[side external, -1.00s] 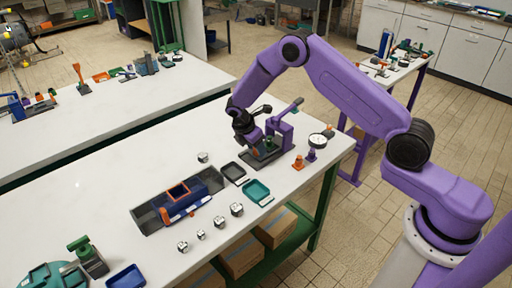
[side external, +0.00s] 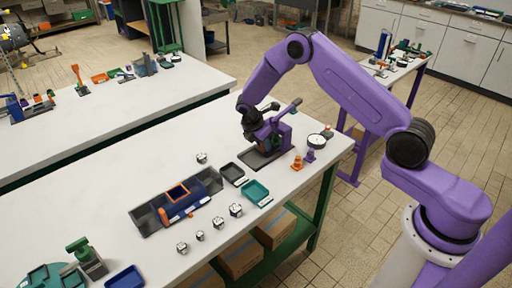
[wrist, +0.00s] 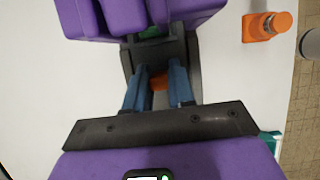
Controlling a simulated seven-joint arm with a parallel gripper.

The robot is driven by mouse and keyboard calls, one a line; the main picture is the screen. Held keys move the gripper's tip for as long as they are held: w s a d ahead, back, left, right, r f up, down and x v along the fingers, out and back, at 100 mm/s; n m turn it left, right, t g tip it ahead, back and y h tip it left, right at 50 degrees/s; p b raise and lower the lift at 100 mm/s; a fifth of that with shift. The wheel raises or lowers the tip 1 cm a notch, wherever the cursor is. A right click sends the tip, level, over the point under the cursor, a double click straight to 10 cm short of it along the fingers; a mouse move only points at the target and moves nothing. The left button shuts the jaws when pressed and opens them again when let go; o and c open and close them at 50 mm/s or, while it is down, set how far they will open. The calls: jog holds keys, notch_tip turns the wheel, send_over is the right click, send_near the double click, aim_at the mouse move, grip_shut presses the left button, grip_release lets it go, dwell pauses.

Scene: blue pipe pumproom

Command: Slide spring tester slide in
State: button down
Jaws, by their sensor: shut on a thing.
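The spring tester (side external: 282,133) is a purple upright frame with a lever arm, on a dark base at the right end of the white table. It also shows in the wrist view as a purple body (wrist: 150,15) above a dark frame. My gripper (wrist: 158,78) is at the tester's front, its two blue fingers closed about a small orange part, seemingly the slide's handle (wrist: 159,83). In the side view my gripper (side external: 265,145) is low over the base and its fingertips are mostly hidden. A bit of green (wrist: 149,33) shows inside the tester. Most of the slide is hidden.
An orange fitting (wrist: 267,26) stands right of the tester, near a purple one (side external: 310,155) and a round white gauge (side external: 317,140). A black tray (side external: 233,172) and a teal tray (side external: 256,190) lie in front.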

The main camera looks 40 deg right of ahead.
jog(key=shift+d, duration=0.65)
jog(key=c, duration=1)
grip_release()
jog(key=shift+d, duration=0.1)
jog(key=shift+o, duration=0.2)
jog(key=shift+a+r, duration=0.4)
jog(key=shift+r, duration=0.1)
jog(key=v, duration=1.6)
jog(key=shift+a+r, duration=0.1)
jog(key=shift+r, duration=0.05)
